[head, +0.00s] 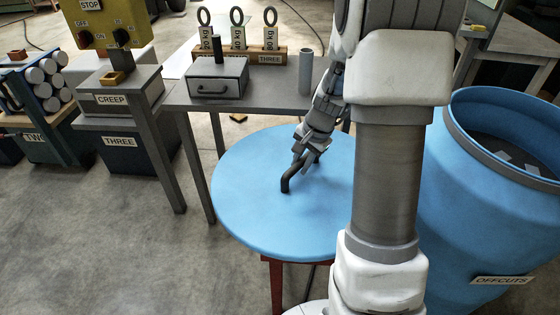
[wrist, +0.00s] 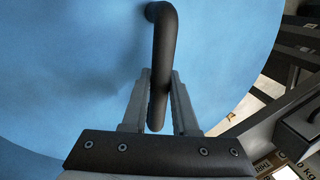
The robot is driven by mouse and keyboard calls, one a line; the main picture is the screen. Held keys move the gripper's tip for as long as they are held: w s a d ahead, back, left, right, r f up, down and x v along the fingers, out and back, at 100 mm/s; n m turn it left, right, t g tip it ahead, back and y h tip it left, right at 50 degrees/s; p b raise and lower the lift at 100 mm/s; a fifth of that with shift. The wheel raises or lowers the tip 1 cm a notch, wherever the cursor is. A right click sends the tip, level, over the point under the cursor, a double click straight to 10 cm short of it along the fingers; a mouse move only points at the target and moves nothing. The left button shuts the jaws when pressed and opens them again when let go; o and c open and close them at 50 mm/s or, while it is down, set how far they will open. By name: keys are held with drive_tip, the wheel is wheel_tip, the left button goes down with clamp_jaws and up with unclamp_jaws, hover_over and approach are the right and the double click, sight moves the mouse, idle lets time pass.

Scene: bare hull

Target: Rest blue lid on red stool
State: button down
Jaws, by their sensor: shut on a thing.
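The blue lid (head: 245,190) is a large round disc with a dark bent handle (head: 286,182). It lies roughly level above the red stool (head: 276,285), which shows only in part below the lid's front edge. The lid hides the stool's top, so I cannot tell whether they touch. My gripper (head: 302,158) is shut on the handle. In the wrist view the fingers (wrist: 160,95) stand on either side of the handle (wrist: 163,45), with the lid (wrist: 60,70) behind. My arm hides the lid's right part in the head view.
An open blue barrel (head: 480,230) marked OFFCUTS stands at the right. A grey table (head: 270,95) behind the lid carries a drawer box (head: 217,78), a grey tube (head: 306,72) and a rack of weights (head: 238,58). Bins (head: 125,140) stand at the left. The front-left floor is clear.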

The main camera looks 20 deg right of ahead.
sight(333, 178)
drive_tip(key=d+m, duration=0.2)
drive_tip(key=s+d+f+m+h, duration=0.1)
drive_tip(key=d+m, duration=0.1)
drive_tip(key=d, duration=0.1)
drive_tip(key=s+d+m, duration=0.1)
drive_tip(key=d+m, duration=0.2)
drive_tip(key=shift+s+d+f+t+h, duration=0.1)
drive_tip(key=shift+s+f+t+h, duration=0.15)
drive_tip(key=shift+t+h, duration=0.15)
drive_tip(key=shift+f+b, duration=3.9)
drive_tip(key=shift+f, duration=0.85)
unclamp_jaws()
drive_tip(key=shift+f, duration=0.1)
drive_tip(key=shift+p+v, duration=3.3)
drive_tip(key=shift+v, duration=1.3)
